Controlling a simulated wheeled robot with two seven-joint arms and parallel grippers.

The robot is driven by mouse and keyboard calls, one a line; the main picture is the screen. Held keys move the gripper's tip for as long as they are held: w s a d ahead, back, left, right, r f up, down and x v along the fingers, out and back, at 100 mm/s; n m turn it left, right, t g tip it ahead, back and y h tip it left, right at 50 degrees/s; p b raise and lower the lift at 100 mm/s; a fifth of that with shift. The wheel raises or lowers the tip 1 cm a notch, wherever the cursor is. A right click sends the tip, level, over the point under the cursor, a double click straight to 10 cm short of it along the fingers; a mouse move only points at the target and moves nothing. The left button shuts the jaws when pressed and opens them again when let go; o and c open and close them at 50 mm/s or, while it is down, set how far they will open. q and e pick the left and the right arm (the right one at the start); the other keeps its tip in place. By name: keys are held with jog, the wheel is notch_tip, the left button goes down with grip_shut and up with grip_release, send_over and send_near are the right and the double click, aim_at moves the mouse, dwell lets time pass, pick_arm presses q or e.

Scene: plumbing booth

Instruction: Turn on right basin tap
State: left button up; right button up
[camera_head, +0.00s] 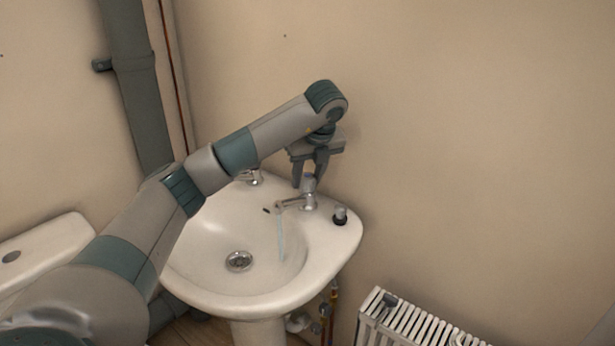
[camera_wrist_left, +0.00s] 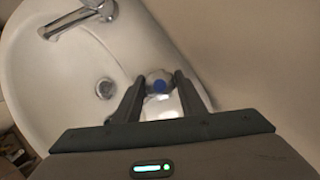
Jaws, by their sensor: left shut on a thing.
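The right basin tap (camera_head: 310,198) is a chrome tap at the back right of the white basin (camera_head: 325,263). My left gripper (camera_head: 308,182) comes down from above and is shut on its knob. In the left wrist view the tap's knob (camera_wrist_left: 158,84), with a blue dot on top, sits between the two fingers of my left gripper (camera_wrist_left: 160,77). A thin pale blue stream of water (camera_head: 282,240) falls from the spout into the bowl. My right gripper is out of view.
The left tap (camera_head: 252,178) stands behind my arm and shows clearly in the left wrist view (camera_wrist_left: 72,20). A dark-topped fitting (camera_head: 340,215) sits on the basin's right rim. A white radiator (camera_head: 418,328) is low right. A grey pipe (camera_head: 138,80) runs up the left wall.

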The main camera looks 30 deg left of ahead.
pick_arm(q)
jog(key=shift+r, duration=0.1)
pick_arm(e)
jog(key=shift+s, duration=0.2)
pick_arm(q)
jog(key=o, duration=1.1)
jog(key=shift+c, duration=0.2)
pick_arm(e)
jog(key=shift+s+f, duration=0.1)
pick_arm(q)
jog(key=shift+r, duration=0.2)
jog(key=shift+s+d+r, duration=0.1)
jog(key=shift+d+r, duration=0.15)
jog(key=shift+r, duration=0.4)
jog(key=p+v, duration=0.3)
jog(key=v, duration=1.2)
jog(key=shift+s+d, duration=0.15)
jog(key=shift+d, duration=0.05)
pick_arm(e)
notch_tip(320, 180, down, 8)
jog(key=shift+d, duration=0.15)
pick_arm(q)
jog(key=shift+r, duration=0.15)
